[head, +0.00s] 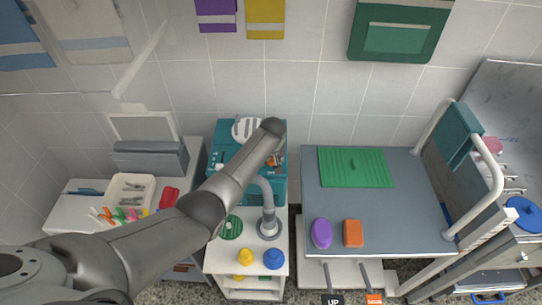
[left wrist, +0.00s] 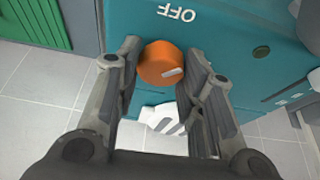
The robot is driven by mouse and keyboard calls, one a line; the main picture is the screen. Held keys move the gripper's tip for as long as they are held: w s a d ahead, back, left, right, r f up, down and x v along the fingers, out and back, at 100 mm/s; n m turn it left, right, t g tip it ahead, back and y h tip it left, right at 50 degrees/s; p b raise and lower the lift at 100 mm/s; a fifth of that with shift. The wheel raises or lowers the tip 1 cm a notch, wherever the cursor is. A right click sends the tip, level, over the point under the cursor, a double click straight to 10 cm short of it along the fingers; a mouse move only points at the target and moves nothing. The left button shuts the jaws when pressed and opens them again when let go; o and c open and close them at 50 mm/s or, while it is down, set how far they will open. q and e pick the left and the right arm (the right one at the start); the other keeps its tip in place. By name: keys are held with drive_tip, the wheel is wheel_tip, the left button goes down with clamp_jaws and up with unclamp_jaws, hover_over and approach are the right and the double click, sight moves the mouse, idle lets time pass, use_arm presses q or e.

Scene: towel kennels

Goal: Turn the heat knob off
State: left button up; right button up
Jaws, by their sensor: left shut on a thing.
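The heat knob (left wrist: 158,62) is a round orange dial with a white mark, on the front of a teal machine (left wrist: 225,30). The mark points to the right and slightly up in the left wrist view. The word OFF is printed upside down above the knob in that view, apart from the mark. My left gripper (left wrist: 163,65) is shut on the knob, one finger on each side. In the head view, my left arm reaches across to the teal machine (head: 225,135), and my left gripper (head: 276,158) is small at its right side. My right gripper is not in view.
A grey table (head: 405,215) with a green mat is at right. A white bin (head: 117,190) is at left.

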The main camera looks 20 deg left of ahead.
use_arm(q)
drive_tip(key=shift+w+d+f+n+y+b, duration=0.15)
drive_tip(key=shift+n+y+b, duration=0.3)
drive_tip(key=shift+n, duration=0.55)
drive_tip(key=n+g+b, duration=0.1)
drive_tip(key=n+b, duration=0.1)
drive_tip(key=shift+n+y, duration=0.3)
drive_tip(key=shift+y, duration=0.05)
drive_tip(key=n+b, duration=0.2)
drive_tip(key=b, duration=0.1)
drive_tip(key=shift+n+g+y, duration=0.4)
drive_tip(key=shift+c, duration=0.2)
drive_tip(key=shift+n+b, duration=0.5)
drive_tip(key=shift+b, duration=0.2)
drive_tip(key=shift+o, duration=0.2)
drive_tip(key=shift+r+g, duration=0.2)
drive_tip(key=shift+g, duration=0.1)
drive_tip(key=o, duration=1)
